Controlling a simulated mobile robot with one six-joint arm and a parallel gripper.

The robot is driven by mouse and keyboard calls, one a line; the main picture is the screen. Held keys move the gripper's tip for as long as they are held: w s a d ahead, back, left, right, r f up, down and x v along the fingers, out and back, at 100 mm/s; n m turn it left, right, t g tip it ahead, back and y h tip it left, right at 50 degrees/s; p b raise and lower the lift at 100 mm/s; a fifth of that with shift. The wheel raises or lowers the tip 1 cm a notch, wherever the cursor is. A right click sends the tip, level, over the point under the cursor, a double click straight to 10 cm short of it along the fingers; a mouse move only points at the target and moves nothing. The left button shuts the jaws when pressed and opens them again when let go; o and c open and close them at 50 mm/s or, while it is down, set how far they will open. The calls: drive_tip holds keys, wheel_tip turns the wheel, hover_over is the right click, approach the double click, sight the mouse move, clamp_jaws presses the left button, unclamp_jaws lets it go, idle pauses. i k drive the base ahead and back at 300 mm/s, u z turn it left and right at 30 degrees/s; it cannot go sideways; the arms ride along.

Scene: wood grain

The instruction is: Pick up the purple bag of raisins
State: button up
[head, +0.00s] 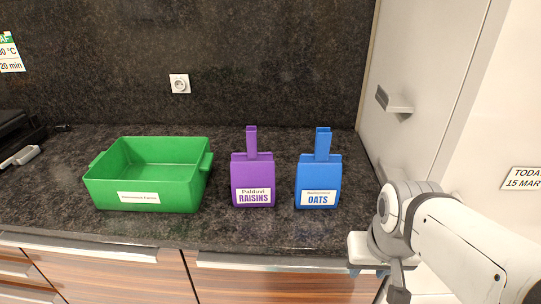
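The purple bag of raisins (252,172) stands upright on the dark countertop, with a tall narrow top and a white label reading RAISINS. A blue bag of oats (318,175) stands to its right with a small gap between them. My arm comes in from the lower right. My gripper (385,285) is at its lower end, in front of the counter's edge and to the right of both bags, apart from them. Its fingers are mostly hidden and too small to read.
An open green bin (150,200) with a white label stands left of the raisins and looks empty. The counter (270,230) is clear in front of the bags. A dark stone wall with a socket (180,83) is behind. A tall white cabinet (418,60) bounds the right.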

sight(252, 181)
drive_tip(key=z, duration=1.25)
drive_tip(key=k, duration=1.3)
drive_tip(key=u, duration=1.25)
drive_tip(key=i, duration=1.5)
drive_tip(key=u, duration=0.05)
